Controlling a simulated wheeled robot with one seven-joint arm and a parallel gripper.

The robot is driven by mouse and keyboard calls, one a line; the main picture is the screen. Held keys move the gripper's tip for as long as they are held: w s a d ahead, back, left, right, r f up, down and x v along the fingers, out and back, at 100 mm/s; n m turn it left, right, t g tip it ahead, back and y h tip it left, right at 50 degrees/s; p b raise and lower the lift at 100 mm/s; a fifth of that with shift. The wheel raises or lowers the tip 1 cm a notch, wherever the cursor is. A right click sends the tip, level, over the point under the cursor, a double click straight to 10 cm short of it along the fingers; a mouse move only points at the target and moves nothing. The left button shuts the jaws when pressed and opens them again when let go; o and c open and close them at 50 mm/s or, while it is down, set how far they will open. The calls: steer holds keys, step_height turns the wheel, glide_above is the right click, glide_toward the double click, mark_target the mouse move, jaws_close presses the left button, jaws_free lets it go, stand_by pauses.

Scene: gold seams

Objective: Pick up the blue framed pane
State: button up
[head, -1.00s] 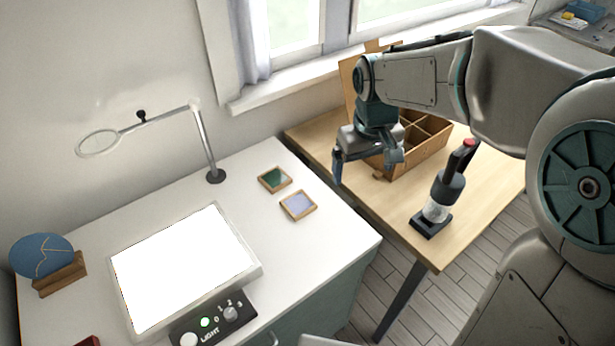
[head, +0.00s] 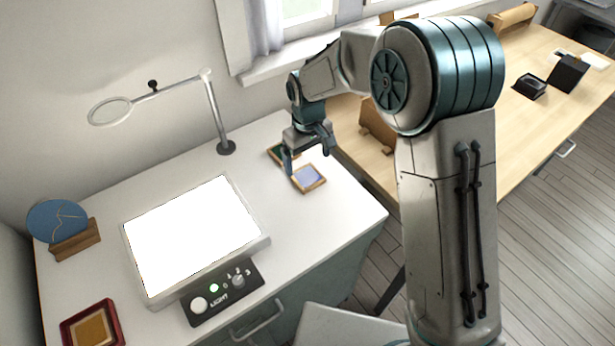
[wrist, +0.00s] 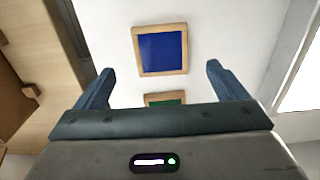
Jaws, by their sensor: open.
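The blue framed pane (head: 309,178), a small square in a wooden frame, lies flat on the white worktop, looking pale lavender in the head view. In the wrist view the blue framed pane (wrist: 161,48) is deep blue and lies beyond the fingertips, centred between them. My gripper (head: 308,160) is open and empty above the worktop near the pane; its two fingers also show in the wrist view (wrist: 160,68). A green framed pane (wrist: 164,99) lies beside the blue one, partly hidden by my gripper's palm.
A lit panel (head: 262,247) with a control box (head: 222,292) lies left of the panes. A magnifier stand (head: 226,147) rises behind. A blue disc (head: 57,220) on a wooden stand and an amber pane (head: 92,327) in a red tray are at left. A wooden table (head: 540,115) stands right.

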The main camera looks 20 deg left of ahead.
mark_target(307, 176)
steer(key=shift+f+p, duration=0.45)
steer(key=shift+f, duration=2.55)
steer(key=c, duration=1.1)
